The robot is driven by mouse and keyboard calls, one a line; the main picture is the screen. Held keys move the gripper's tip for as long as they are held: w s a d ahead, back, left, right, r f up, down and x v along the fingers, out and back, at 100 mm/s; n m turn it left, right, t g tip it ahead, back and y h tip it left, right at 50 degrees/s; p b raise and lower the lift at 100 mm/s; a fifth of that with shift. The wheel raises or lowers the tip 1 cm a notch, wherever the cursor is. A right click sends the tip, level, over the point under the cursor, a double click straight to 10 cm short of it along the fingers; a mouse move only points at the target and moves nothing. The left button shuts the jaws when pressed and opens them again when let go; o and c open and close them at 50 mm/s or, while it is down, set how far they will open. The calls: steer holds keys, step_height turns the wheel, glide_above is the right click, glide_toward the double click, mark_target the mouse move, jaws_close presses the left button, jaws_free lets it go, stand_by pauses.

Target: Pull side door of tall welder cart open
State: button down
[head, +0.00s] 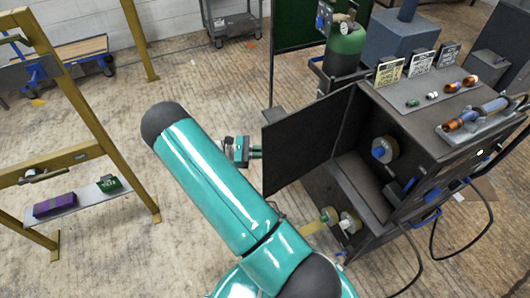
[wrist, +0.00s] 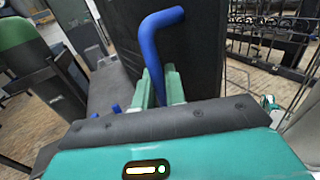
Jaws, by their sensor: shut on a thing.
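The tall welder cart (head: 425,115) stands at the right in the head view, dark grey. Its side door (head: 308,138), a dark flat panel, is swung out to the left. The cart's inside shows behind it. In the wrist view the door (wrist: 200,55) fills the upper middle, with a bent blue handle (wrist: 152,45) in front of it. My gripper (wrist: 160,88) has its green fingers on both sides of the handle's lower part and is shut on it. In the head view my gripper (head: 256,152) is at the door's outer face, with the handle hidden.
A green gas cylinder (head: 345,50) stands behind the cart. A yellow frame (head: 85,110) with a low shelf (head: 80,203) stands at the left. Cables loop on the floor right of the cart. The floor left of the door is largely clear.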

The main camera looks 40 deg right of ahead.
steer(key=shift+w+d, duration=0.2)
steer(key=shift+w, duration=0.05)
stand_by(0.3)
steer(key=c, duration=1.5)
jaws_free()
steer(key=shift+c, duration=0.2)
steer(key=shift+a, duration=0.1)
steer(key=v, duration=1.3)
steer(key=shift+w+a, duration=0.25)
steer(key=shift+w, duration=0.05)
